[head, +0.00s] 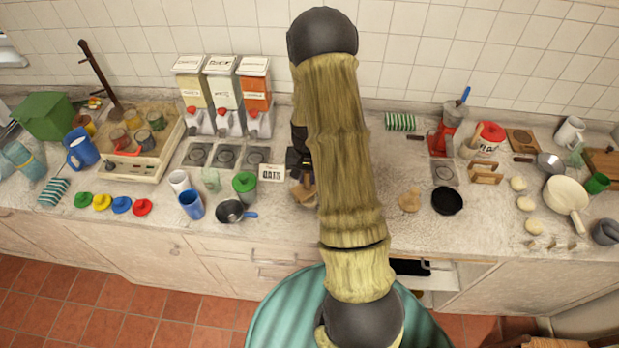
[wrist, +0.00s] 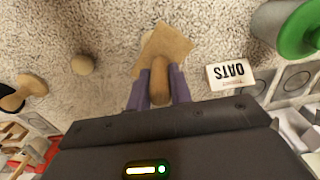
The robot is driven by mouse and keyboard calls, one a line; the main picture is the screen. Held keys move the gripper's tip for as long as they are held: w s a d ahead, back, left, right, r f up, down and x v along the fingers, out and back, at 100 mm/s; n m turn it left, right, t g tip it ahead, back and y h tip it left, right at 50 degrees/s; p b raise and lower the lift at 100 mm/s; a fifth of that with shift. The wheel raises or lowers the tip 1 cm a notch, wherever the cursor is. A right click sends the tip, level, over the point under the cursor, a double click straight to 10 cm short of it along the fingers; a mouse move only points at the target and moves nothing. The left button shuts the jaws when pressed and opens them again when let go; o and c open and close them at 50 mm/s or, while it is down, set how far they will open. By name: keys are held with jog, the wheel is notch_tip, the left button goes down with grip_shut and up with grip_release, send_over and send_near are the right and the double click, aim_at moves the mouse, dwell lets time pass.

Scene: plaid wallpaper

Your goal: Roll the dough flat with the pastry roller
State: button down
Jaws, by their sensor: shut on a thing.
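My gripper (wrist: 160,86) is shut on the thick handle of a wooden tool (wrist: 160,90). A broad, flat-looking tan head (wrist: 166,48) shows just beyond the handle, low over the counter. I cannot tell for sure that this tool is the pastry roller. It also shows in the head view (head: 303,194), partly behind my arm. A round tan ball (wrist: 83,64), which looks like dough, lies apart from the tool on the counter.
An oats box (wrist: 230,74) and a green-lidded jar (head: 245,186) stand beside the tool. A dark pan (head: 447,201) and several pale balls (head: 526,203) lie to the right. My arm hides the middle of the head view.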

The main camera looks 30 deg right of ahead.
jog(key=shift+w+a, duration=0.1)
jog(key=shift+w, duration=0.3)
jog(key=shift+s, duration=0.1)
jog(key=shift+s+d, duration=0.25)
jog(key=shift+s, duration=0.55)
jog(key=shift+s+d+f+b, duration=0.1)
jog(key=shift+s+f+b, duration=0.1)
jog(key=shift+s, duration=0.25)
jog(key=shift+s+d+f+b, duration=0.1)
jog(key=shift+s+b, duration=0.1)
jog(key=shift+s, duration=0.25)
jog(key=shift+r, duration=0.1)
jog(key=shift+w, duration=0.1)
